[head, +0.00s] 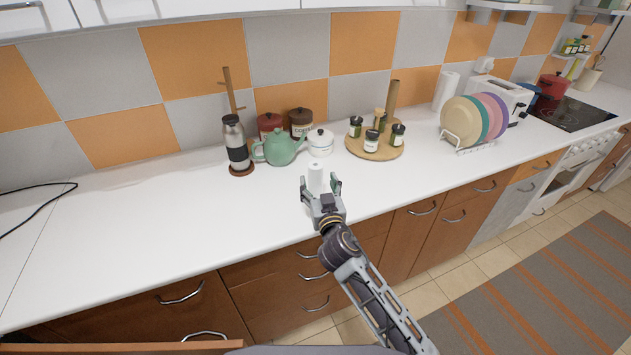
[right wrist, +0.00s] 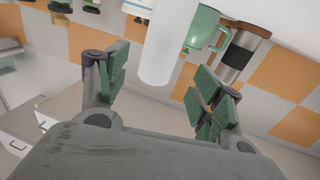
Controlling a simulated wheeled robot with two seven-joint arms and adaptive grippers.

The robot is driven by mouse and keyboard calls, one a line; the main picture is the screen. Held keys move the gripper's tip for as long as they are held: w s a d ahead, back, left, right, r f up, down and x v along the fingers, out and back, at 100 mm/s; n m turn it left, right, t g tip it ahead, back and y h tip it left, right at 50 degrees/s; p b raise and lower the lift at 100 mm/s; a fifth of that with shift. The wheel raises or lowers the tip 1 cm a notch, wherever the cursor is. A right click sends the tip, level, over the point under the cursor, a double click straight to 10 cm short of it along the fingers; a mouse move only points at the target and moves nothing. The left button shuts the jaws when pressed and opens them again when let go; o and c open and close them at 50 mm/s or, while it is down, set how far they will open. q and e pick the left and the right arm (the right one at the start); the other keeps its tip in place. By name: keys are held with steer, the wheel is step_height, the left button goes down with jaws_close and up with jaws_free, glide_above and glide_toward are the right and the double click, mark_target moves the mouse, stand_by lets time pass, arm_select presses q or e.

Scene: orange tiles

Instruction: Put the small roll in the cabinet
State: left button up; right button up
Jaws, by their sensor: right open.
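The small roll (head: 316,178) is a white cylinder standing upright near the front edge of the counter. My right gripper (head: 320,187) is open in front of it, with one finger to each side in the head view. In the right wrist view the roll (right wrist: 160,45) lies ahead between the two open fingers (right wrist: 160,88); I cannot tell whether either finger touches it. White upper cabinets (head: 130,10) run along the top left. Brown lower cabinets and drawers (head: 280,272) are under the counter. Which cabinet is meant cannot be told. My left gripper is not in view.
Behind the roll stand a steel flask (head: 236,145), a green teapot (head: 279,148), a white pot (head: 320,143) and a round board with jars (head: 374,150). Plates in a rack (head: 473,122) are farther right. A brown panel edge (head: 120,348) sticks out at bottom left.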

steer(key=shift+w+a, duration=0.15)
steer(key=shift+w, duration=0.35)
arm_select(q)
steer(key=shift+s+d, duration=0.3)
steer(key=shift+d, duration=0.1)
